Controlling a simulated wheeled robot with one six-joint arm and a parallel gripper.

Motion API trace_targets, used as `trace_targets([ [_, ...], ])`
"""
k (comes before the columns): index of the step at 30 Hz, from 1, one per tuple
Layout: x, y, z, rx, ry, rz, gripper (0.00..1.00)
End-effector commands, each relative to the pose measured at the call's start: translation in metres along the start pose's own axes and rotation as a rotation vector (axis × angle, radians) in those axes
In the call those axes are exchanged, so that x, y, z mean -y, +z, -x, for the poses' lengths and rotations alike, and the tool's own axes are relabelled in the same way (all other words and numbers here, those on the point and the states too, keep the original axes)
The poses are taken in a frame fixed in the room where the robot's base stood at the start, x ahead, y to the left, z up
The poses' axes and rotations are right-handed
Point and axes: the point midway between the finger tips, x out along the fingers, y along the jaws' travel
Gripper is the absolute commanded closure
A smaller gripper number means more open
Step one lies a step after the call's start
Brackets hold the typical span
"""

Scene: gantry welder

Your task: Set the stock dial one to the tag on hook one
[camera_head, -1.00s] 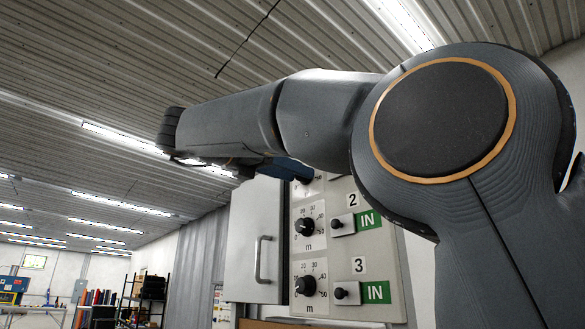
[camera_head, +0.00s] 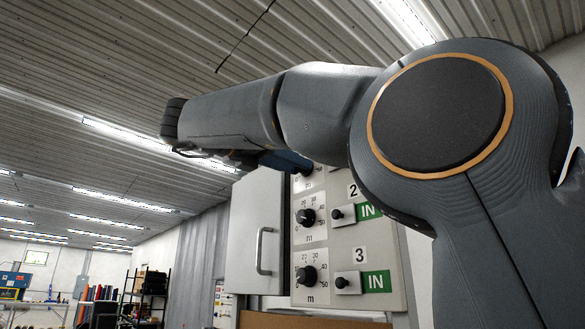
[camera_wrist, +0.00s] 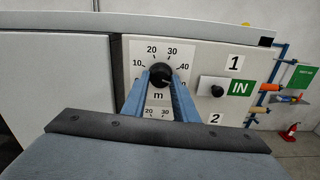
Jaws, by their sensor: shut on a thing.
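Stock dial one is a black knob (camera_wrist: 160,74) on a white scale plate beside the label "1" in the wrist view. Its scale reads 10 to 40 where visible; the lower numbers are covered by my fingers. My gripper (camera_wrist: 159,84) has its two blue fingers closed around the knob's sides. In the head view my gripper (camera_head: 287,161) reaches the top of the panel, partly hiding dial one. I cannot clearly read which way the knob's pointer faces. No tag on hook one can be made out.
Dial two (camera_head: 306,217) and dial three (camera_head: 306,275) sit below, each beside a small black knob and green IN plate. A grey cabinet door with a handle (camera_head: 262,251) is left of the panel. A blue-framed rack (camera_wrist: 270,85) with orange items stands right.

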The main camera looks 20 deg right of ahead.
Motion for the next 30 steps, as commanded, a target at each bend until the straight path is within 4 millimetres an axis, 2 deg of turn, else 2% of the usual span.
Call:
trace_targets([
  [18, 0.0016, 0.0007, -0.0001, 0.001, 0.000, 0.486, 0.96],
  [30, 0.0017, 0.0014, 0.0002, 0.002, 0.000, 0.641, 0.96],
])
